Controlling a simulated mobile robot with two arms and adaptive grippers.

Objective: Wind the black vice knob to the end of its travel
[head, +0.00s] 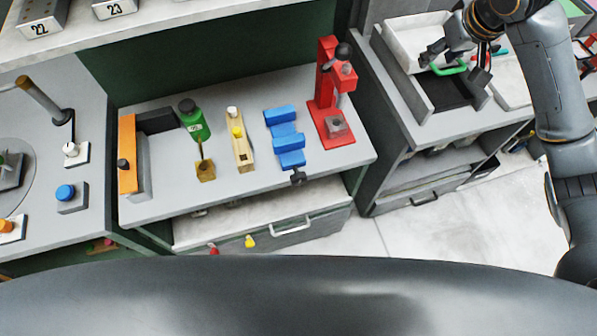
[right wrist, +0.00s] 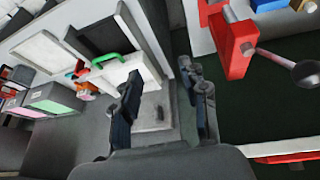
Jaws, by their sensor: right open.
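The blue vice (head: 286,138) stands on the grey bench in the middle of the head view. Its black knob (head: 298,178) sticks out at the front, near the bench's front edge. A bit of blue at the top of the right wrist view may be the vice (right wrist: 270,5); its knob cannot be made out there. My right gripper (head: 457,64) is open and empty at the upper right, far from the knob, above the side counter. Its spread fingers also show in the right wrist view (right wrist: 163,75). My left gripper is not in view.
A red press (head: 328,100) with a black ball lever (right wrist: 307,74) stands right of the vice. A wooden block with yellow knob (head: 242,150) and a green bottle-shaped tool (head: 194,122) stand left. A green handle (head: 450,69) lies near my right gripper. Room before the bench is clear.

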